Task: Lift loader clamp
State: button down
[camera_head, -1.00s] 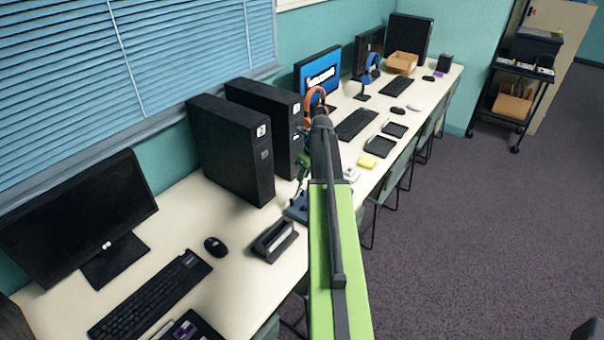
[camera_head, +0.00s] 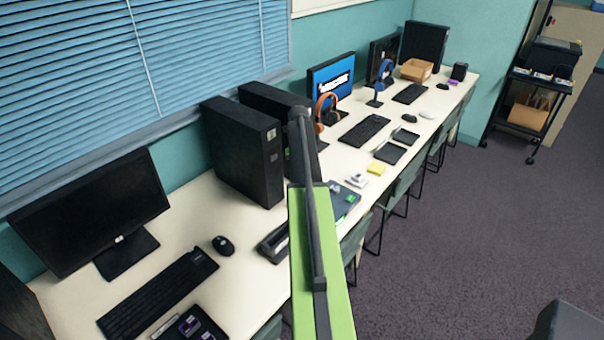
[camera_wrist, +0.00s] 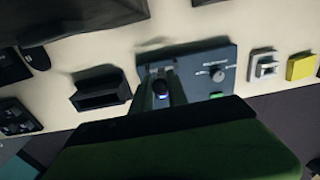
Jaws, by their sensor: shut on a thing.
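In the wrist view my gripper (camera_wrist: 163,88) points down at the desk, over the left part of a blue-grey device panel (camera_wrist: 205,57). Its fingers are shut on a small dark part with a shiny purple-white spot, which I take for the loader clamp (camera_wrist: 161,88). Most of that part is hidden between the fingers. I cannot tell whether it is clear of the panel. The panel has a round knob and a green button. In the head view the panel (camera_head: 346,200) shows just right of my green arm, which hides my gripper.
A black open holder (camera_wrist: 101,88) stands left of the panel. A small white device (camera_wrist: 264,66) and a yellow pad (camera_wrist: 301,66) lie to its right. Two black computer towers (camera_head: 243,150) stand behind. Chairs line the desk's front edge, with open carpet at right.

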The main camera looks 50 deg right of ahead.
jog(key=shift+a, duration=0.1)
jog(key=c, duration=1.3)
grip_release()
jog(key=shift+s, duration=0.1)
notch_tip(320, 180, up, 18)
jog(key=p, duration=1.7)
jog(key=shift+w+f, duration=0.25)
